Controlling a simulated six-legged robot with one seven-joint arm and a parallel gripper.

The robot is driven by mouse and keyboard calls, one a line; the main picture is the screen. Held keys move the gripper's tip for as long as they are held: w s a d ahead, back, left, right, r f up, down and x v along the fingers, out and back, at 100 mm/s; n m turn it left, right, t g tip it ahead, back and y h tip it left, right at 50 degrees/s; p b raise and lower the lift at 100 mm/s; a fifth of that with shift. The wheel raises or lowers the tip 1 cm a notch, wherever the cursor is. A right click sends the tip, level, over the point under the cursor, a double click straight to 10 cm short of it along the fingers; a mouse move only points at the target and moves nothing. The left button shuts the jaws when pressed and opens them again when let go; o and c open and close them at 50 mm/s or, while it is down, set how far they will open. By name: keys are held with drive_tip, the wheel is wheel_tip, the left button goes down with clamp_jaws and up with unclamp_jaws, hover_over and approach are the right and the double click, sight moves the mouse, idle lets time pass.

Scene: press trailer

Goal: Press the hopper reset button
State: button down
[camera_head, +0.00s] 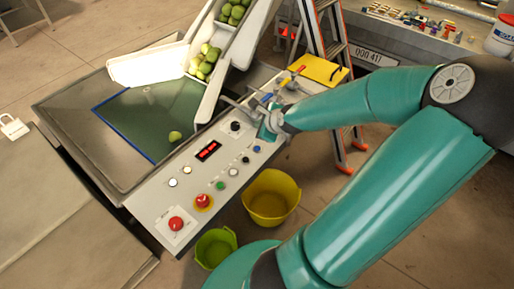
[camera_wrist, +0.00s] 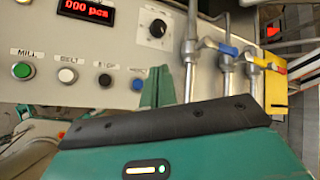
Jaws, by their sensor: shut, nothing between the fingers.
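The control panel (camera_head: 150,205) carries several buttons. A blue button (camera_head: 256,149) sits at the right end of its button row; it also shows in the wrist view (camera_wrist: 138,85), under a label too small to read surely. Left of it in the wrist view are a black button (camera_wrist: 105,80), a white button labelled BELT (camera_wrist: 67,76) and a green button labelled MILL (camera_wrist: 22,71). My gripper (camera_wrist: 158,74) is shut and empty, its green fingers just right of the blue button. In the head view my gripper (camera_head: 271,122) is over the panel's upper right; contact cannot be told.
A red counter display (camera_head: 208,150) and a black dial (camera_head: 235,126) are on the panel. Valves with coloured handles (camera_wrist: 227,50) stand right of my gripper. Red stop buttons (camera_head: 176,223) sit lower left. A ladder (camera_head: 330,50) and yellow tub (camera_head: 271,197) are nearby.

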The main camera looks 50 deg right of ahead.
sight(259, 150)
drive_tip(key=shift+f, duration=4.35)
drive_tip(key=shift+f, duration=0.1)
drive_tip(key=shift+f, duration=0.35)
drive_tip(key=shift+f, duration=0.35)
drive_tip(key=shift+r, duration=0.8)
wheel_tip(259, 150, up, 5)
